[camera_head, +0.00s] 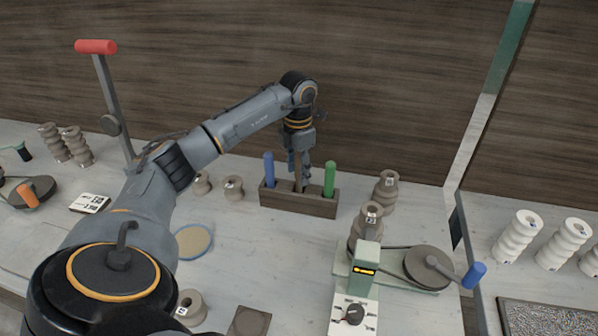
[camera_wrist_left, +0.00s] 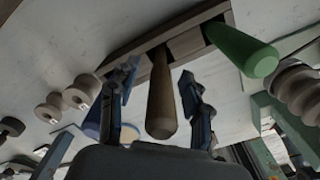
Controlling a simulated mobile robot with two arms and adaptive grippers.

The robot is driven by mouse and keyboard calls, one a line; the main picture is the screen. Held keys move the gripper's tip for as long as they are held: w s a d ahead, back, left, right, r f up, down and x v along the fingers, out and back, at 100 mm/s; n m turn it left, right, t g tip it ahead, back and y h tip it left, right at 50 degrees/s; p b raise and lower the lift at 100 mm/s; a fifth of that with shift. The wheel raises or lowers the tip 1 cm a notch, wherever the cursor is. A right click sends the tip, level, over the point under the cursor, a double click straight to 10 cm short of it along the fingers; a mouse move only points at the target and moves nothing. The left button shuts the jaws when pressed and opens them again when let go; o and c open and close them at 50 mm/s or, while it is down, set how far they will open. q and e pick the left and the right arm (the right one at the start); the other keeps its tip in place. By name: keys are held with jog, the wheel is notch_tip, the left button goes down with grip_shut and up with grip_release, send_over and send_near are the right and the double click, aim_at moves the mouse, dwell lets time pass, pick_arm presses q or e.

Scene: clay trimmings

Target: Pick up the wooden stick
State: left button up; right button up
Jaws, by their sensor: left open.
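The wooden stick (camera_wrist_left: 162,100) stands upright in the middle of a dark wooden holder (camera_head: 300,204), between a blue-handled tool (camera_head: 268,168) and a green-handled tool (camera_head: 330,180). In the head view the stick (camera_head: 298,180) is partly hidden by my left gripper. My left gripper (camera_head: 299,168) points down over the holder. In the left wrist view its open fingers (camera_wrist_left: 158,108) lie on either side of the stick, with a gap visible on each side. My right gripper is not in view.
The green handle (camera_wrist_left: 240,50) is close to my right-hand finger in the wrist view. Ribbed clay spools (camera_head: 386,192) and a cranked device (camera_head: 400,265) stand right of the holder. Small spools (camera_head: 233,187) stand left of it. The wooden wall (camera_head: 380,90) is behind.

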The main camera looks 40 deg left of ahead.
pick_arm(q)
jog(key=shift+c, duration=0.4)
grip_shut()
